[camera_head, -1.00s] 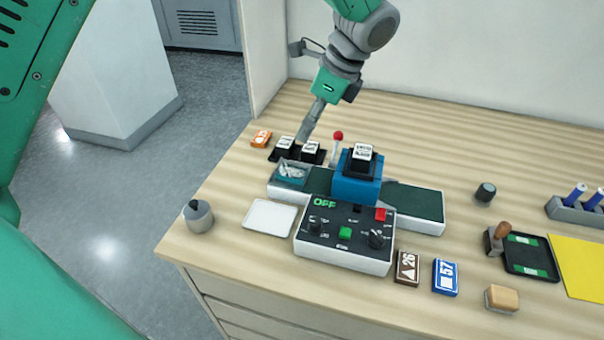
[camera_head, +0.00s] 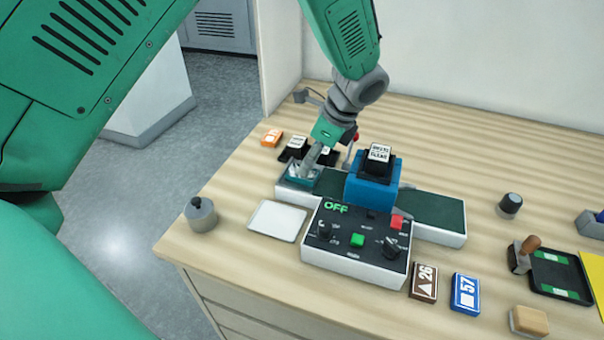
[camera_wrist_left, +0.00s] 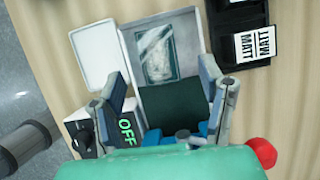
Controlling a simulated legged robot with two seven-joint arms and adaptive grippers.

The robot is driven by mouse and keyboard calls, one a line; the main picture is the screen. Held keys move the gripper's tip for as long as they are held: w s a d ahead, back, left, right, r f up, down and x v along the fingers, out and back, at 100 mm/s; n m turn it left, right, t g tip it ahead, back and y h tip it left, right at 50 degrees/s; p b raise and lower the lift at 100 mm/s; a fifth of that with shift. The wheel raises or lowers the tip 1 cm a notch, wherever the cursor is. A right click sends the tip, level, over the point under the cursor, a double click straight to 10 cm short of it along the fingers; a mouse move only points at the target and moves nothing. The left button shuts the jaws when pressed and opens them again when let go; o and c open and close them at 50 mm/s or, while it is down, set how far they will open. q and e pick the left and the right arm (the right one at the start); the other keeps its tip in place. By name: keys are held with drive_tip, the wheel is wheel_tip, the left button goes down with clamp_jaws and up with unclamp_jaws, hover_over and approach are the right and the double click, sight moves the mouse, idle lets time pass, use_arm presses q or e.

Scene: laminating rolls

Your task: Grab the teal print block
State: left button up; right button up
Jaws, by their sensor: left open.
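Whether the fingers touch anything is unclear. My right gripper is not in view.
A blue press housing (camera_head: 372,192) stands over the belt, right of the gripper. A control box (camera_head: 355,243) reading OFF is in front. Black stamps (camera_head: 295,148) and a red-knobbed lever (camera_head: 353,137) are close behind. A white plate (camera_head: 277,221) lies front left.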

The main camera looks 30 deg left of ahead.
use_arm(q)
drive_tip(key=x, duration=0.3)
drive_tip(key=shift+s+f, duration=0.1)
drive_tip(key=shift+f, duration=0.6)
drive_tip(key=shift+a, duration=0.2)
drive_tip(key=shift+c, duration=1.3)
drive_tip(key=shift+a, duration=0.15)
drive_tip(key=c, duration=0.9)
